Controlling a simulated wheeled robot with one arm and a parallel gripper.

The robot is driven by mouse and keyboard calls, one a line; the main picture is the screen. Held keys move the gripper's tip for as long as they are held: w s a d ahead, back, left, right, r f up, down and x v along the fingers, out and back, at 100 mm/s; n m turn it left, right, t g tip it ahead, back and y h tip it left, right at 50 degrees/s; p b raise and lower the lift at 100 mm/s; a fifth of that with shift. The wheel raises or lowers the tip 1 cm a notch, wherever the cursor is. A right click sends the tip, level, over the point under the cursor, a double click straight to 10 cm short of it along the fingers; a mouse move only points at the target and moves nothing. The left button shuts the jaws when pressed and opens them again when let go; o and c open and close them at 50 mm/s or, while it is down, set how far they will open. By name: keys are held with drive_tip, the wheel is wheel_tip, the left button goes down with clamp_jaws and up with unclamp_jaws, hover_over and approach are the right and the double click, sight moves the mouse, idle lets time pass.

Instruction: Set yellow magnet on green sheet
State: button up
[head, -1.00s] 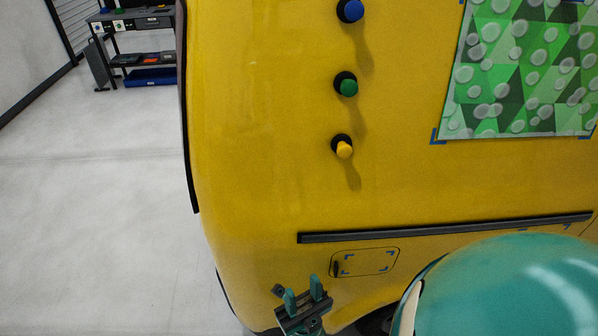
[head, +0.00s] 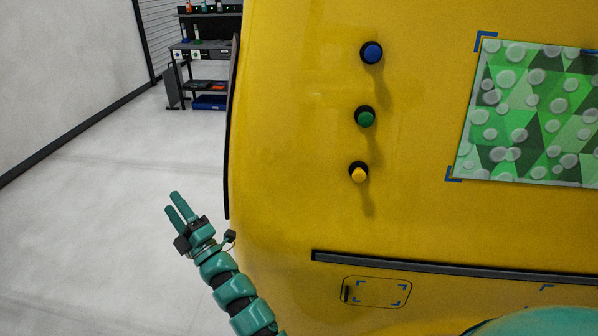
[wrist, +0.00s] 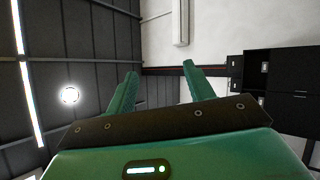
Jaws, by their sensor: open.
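The yellow magnet (head: 359,173) sits on the yellow vehicle panel, lowest in a column below a green magnet (head: 365,118) and a blue magnet (head: 371,53). The green sheet (head: 535,115), patterned with triangles and pale bubbles, lies on the panel at the right, with blue corner marks; its right side is cut off by the frame. My gripper (head: 178,204) is open and empty, left of the panel and well apart from the yellow magnet. In the wrist view its two green fingers (wrist: 160,90) stand apart with nothing between them.
A black trim strip (head: 440,272) runs along the panel below the magnets, above a small hatch (head: 376,291). A shelf with items (head: 205,65) stands at the back left. The floor (head: 90,220) at left is clear.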

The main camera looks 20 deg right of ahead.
drive_tip(key=w+d+r+m+g+h, duration=0.15)
drive_tip(key=d+r+m+h, duration=0.3)
drive_tip(key=r+h, duration=0.45)
drive_tip(key=w+d+r+m+h, duration=0.2)
drive_tip(key=d+r+m+h, duration=0.3)
drive_tip(key=h, duration=0.6)
drive_tip(key=s+d+r+m+g+h, duration=0.5)
drive_tip(key=s+d+r+g+h, duration=0.15)
drive_tip(key=d+g, duration=0.2)
drive_tip(key=m+g+y+p, duration=0.1)
drive_tip(key=m+g+y, duration=0.4)
drive_tip(key=g, duration=0.4)
approach(356, 177)
drive_tip(key=shift+m+h, duration=0.55)
drive_tip(key=p+x, duration=0.2)
drive_tip(key=x, duration=0.3)
drive_tip(key=p+x, duration=0.3)
drive_tip(key=x, duration=0.3)
drive_tip(key=shift+w+f, duration=0.15)
drive_tip(key=shift+f, duration=0.35)
